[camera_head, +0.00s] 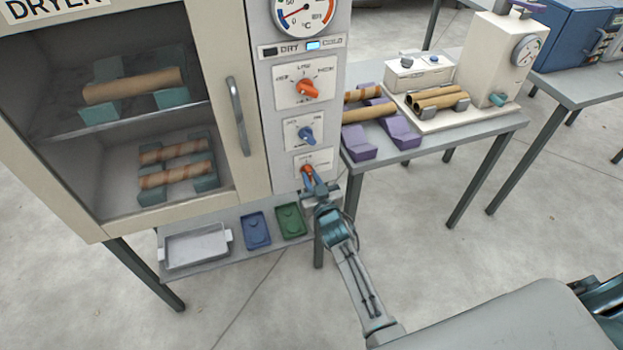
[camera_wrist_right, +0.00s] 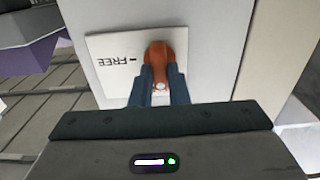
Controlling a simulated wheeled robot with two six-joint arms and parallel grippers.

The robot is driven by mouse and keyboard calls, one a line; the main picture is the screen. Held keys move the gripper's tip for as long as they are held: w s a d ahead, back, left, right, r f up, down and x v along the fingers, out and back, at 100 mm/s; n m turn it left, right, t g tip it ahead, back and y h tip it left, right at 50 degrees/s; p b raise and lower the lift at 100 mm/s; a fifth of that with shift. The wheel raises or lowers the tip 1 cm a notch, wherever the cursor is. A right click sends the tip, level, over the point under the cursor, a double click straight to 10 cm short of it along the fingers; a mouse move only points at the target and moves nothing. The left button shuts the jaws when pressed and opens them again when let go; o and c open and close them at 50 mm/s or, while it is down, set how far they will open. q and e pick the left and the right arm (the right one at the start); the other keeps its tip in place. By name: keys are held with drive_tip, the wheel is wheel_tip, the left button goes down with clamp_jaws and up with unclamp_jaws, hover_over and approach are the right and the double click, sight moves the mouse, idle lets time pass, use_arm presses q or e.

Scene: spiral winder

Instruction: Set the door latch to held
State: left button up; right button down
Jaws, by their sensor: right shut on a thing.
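The dryer (camera_head: 218,75) stands at the left with its glass door closed. The door latch knob (camera_head: 307,169) is orange and is the lowest control on the dryer's panel. My right gripper (camera_head: 311,184) is shut on it from below. In the right wrist view, the fingers of the right gripper (camera_wrist_right: 160,88) clasp the orange knob (camera_wrist_right: 160,55). Its white plate reads "FREE" on the left side; the rest of the plate's marking is hidden or unreadable. A white mark shows on the knob between the fingers. My left gripper is not in view.
Above the latch are an orange knob (camera_head: 308,89), a blue knob (camera_head: 306,134) and a dial gauge (camera_head: 304,12). Below, a shelf (camera_head: 231,255) holds a grey tray, a blue tray and a green tray. A table (camera_head: 452,133) with purple cradles and tubes stands close on the right.

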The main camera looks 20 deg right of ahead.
drive_tip(key=c, duration=1.4)
unclamp_jaws()
drive_tip(key=s+p, duration=0.1)
drive_tip(key=s, duration=0.9)
drive_tip(key=shift+s+d, duration=0.2)
drive_tip(key=shift+s, duration=0.2)
